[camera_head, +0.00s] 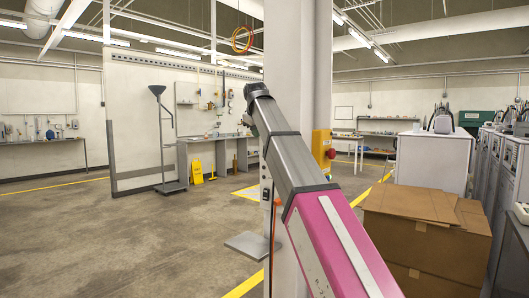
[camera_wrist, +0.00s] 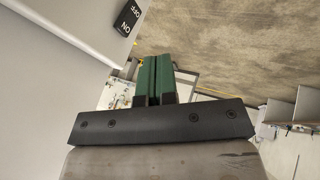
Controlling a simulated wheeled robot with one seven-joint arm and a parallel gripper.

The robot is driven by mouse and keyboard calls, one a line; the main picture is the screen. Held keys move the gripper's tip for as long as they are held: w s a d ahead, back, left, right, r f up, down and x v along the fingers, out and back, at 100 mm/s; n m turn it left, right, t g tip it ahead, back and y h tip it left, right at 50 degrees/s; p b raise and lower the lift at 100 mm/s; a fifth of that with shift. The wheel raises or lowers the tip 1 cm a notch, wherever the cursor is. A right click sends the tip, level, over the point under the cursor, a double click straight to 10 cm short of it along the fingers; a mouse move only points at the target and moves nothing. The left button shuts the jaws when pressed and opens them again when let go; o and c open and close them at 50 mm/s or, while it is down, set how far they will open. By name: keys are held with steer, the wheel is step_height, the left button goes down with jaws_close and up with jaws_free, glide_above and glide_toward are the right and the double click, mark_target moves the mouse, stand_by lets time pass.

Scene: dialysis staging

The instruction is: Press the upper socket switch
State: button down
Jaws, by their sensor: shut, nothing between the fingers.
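A black rocker switch (camera_wrist: 129,18) marked OFF and ON shows at the upper left of the wrist view, on a pale panel. Whether it is the upper one cannot be told; no second switch shows there. My gripper (camera_wrist: 157,60) has green fingers, closed together with nothing between them. In the wrist view the fingertips appear below and to the right of the switch, apart from it. In the head view my arm crosses in front of a pale pillar (camera_head: 295,70), and the gripper itself cannot be made out. Small dark fittings (camera_head: 266,193) show on the pillar's left side.
A yellow box with a red knob (camera_head: 322,148) is on the pillar's right. Cardboard boxes (camera_head: 425,225) stand at the right, near my arm. A grey floor plate (camera_head: 251,245) lies by the pillar's foot. The floor (camera_head: 120,245) at the left is open.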

mark_target(263, 150)
steer(key=shift+w+d+f, duration=0.4)
steer(key=shift+w+f, duration=1.05)
steer(key=shift+f, duration=0.05)
steer(key=shift+w+d+f, duration=0.35)
steer(key=shift+w+f, duration=1.1)
steer(key=shift+w, duration=0.05)
steer(key=shift+w+d+f, duration=0.4)
steer(key=shift+w+f, duration=1.05)
steer(key=shift+f, duration=0.05)
